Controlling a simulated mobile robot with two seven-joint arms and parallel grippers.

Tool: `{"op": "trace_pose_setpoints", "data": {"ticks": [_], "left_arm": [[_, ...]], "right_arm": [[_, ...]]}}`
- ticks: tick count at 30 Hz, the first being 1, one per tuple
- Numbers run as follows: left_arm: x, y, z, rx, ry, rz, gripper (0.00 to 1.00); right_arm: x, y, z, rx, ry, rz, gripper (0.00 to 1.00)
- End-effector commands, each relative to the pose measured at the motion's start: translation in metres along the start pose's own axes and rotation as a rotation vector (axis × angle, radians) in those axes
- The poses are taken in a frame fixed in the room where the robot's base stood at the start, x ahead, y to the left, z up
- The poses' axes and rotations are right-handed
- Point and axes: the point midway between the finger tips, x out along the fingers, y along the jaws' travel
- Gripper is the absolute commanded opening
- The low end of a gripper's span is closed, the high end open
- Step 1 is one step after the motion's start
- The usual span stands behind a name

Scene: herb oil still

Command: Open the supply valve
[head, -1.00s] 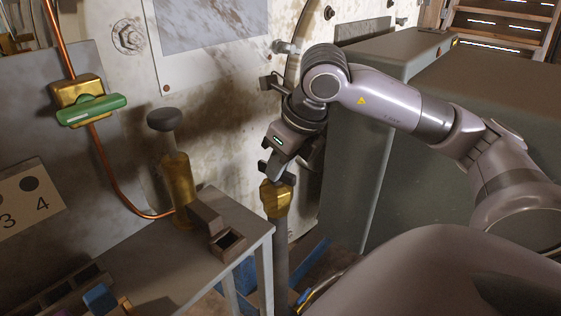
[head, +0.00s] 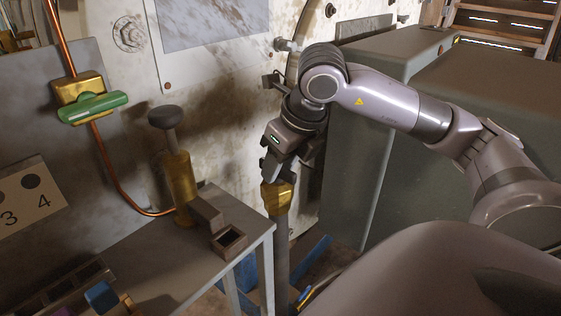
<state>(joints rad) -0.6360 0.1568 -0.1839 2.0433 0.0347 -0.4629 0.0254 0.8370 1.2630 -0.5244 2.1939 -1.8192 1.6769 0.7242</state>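A brass valve body (head: 277,197) sits on top of a dark upright pipe (head: 282,245), just right of the metal table. My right gripper (head: 276,172) points down at it, with its fingertips at the top of the brass. The fingers hide that top, so I cannot tell whether a handle is between them. Another brass valve (head: 78,86) with a green bar handle (head: 92,108) is on the copper pipe at upper left. Its handle lies nearly level, across the pipe. I cannot tell from the picture which valve is the supply valve. My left gripper is not in view.
A metal table (head: 165,250) at lower left bears a brass cylinder with a dark knob (head: 180,180) and a small open brown box (head: 229,240). A stained white wall panel (head: 225,100) stands behind. Large grey-green cabinets (head: 470,120) fill the right side.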

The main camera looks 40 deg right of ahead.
Motion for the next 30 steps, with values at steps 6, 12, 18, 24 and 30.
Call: {"op": "trace_pose_setpoints", "data": {"ticks": [6,12,18,24,30], "left_arm": [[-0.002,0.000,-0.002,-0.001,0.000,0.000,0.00],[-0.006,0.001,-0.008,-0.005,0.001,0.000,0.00],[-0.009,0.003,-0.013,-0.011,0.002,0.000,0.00],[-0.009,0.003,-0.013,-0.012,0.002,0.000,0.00],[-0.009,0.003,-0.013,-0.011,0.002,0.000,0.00]], "right_arm": [[-0.011,0.000,0.002,0.000,-0.006,0.000,0.40],[-0.044,0.000,0.002,-0.001,-0.006,0.000,0.40],[-0.068,0.000,0.001,0.001,-0.002,0.000,0.40],[-0.072,0.000,0.000,0.001,-0.001,0.000,0.40],[-0.072,0.000,0.000,0.000,-0.001,0.000,0.40]]}}
